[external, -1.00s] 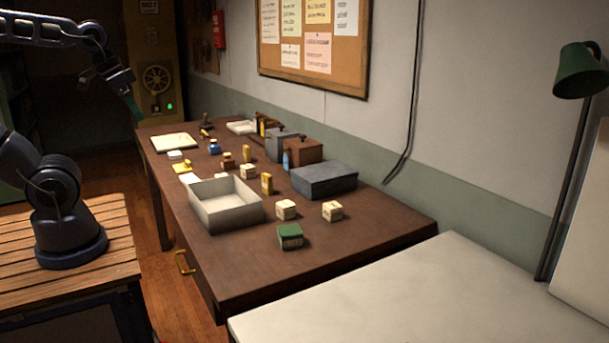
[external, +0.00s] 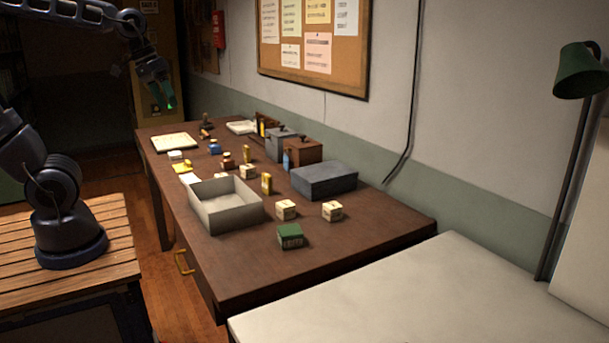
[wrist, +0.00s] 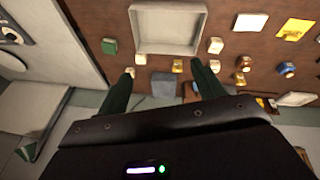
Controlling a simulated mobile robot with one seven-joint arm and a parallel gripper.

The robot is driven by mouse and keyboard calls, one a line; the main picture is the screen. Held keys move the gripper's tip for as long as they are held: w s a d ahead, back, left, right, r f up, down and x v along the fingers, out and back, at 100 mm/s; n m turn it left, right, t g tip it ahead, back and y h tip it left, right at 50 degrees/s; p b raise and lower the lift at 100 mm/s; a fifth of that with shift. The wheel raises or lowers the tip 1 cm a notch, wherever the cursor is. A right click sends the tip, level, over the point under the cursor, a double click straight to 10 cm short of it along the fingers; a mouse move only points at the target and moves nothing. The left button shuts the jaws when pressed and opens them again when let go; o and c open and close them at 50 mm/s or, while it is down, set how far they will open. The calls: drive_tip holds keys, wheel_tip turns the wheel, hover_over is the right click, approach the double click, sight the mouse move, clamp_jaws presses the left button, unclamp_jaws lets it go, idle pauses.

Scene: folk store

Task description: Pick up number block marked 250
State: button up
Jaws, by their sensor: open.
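Three cream cube blocks with dark marks are on the brown desk: one right of the white tray (external: 286,210), one further right (external: 332,211), and one behind the tray (external: 247,171). The marks are too small to read, so I cannot tell which is 250. In the wrist view a cream block (wrist: 216,45) lies beside the tray, and another pale one (wrist: 129,72) shows by the left finger. My gripper (external: 162,94) is open and empty, high in the air left of the desk's far end. Its two fingers (wrist: 162,72) are spread apart in the wrist view.
The open white tray (external: 205,213) stands mid-desk. A green block (external: 290,236), a yellow block (external: 266,183) and a grey box (external: 324,179) are nearby. Bottles and boxes crowd the far end. The desk's near right (external: 350,242) is clear.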

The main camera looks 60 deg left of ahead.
drive_tip(key=w+d+n+g+h, duration=0.1)
drive_tip(key=w+d+n, duration=0.25)
drive_tip(key=w, duration=0.75)
drive_tip(key=n+g+h, duration=0.2)
drive_tip(key=n+g, duration=0.1)
drive_tip(key=n, duration=0.9)
hover_over(333, 204)
drive_tip(key=a, duration=0.4)
wheel_tip(333, 204, down, 25)
drive_tip(key=shift+m, duration=0.25)
drive_tip(key=shift+d+x, duration=0.15)
drive_tip(key=shift+x, duration=2.4)
drive_tip(key=shift+d+x, duration=0.1)
drive_tip(key=shift+x, duration=2.5)
drive_tip(key=shift+r, duration=0.15)
drive_tip(key=c, duration=1.1)
drive_tip(key=shift+o, duration=0.2)
drive_tip(key=shift+r, duration=0.1)
